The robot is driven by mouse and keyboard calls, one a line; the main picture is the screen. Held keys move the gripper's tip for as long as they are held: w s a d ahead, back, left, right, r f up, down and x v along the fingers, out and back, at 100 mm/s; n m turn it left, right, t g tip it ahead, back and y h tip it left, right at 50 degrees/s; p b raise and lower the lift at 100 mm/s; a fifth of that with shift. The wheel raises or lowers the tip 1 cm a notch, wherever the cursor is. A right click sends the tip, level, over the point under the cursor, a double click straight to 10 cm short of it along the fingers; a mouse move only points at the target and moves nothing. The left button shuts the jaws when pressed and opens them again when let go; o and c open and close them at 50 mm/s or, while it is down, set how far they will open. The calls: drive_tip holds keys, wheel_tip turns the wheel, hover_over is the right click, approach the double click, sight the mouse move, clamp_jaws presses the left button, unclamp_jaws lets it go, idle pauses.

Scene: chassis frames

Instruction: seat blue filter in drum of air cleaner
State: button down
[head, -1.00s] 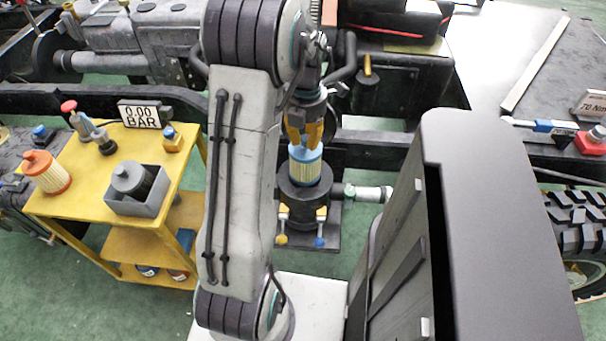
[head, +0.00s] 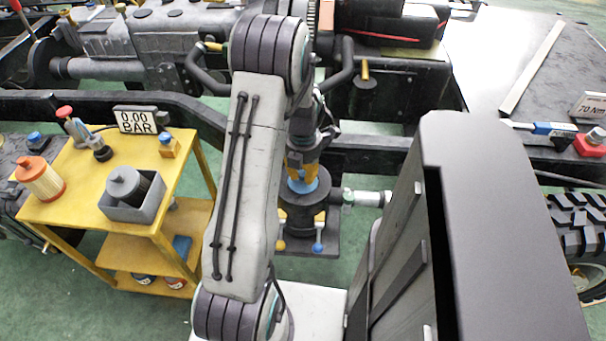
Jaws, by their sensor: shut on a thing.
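The blue filter (head: 303,186) shows only its blue top, at the mouth of the dark drum (head: 304,213) of the air cleaner. Its pale pleated body is out of sight, down inside the drum. My gripper (head: 302,174) has yellow fingers and is shut on the filter's top from above. The filter looks about upright; whether it touches the drum's floor is hidden.
A yellow cart (head: 88,205) at the left holds an orange filter (head: 41,178), a grey bin (head: 133,205) with a dark filter, and a gauge (head: 141,120) reading 0.00 BAR. A pipe (head: 365,198) leaves the drum to the right. A black rail (head: 380,150) runs behind.

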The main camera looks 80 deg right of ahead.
drive_tip(key=shift+f, duration=0.2)
drive_tip(key=shift+f, duration=0.2)
drive_tip(key=c, duration=1.2)
unclamp_jaws()
drive_tip(key=shift+r, duration=0.15)
wheel_tip(320, 180, up, 12)
drive_tip(key=shift+r+p, duration=0.1)
drive_tip(key=shift+p, duration=0.6)
drive_tip(key=shift+w, duration=0.1)
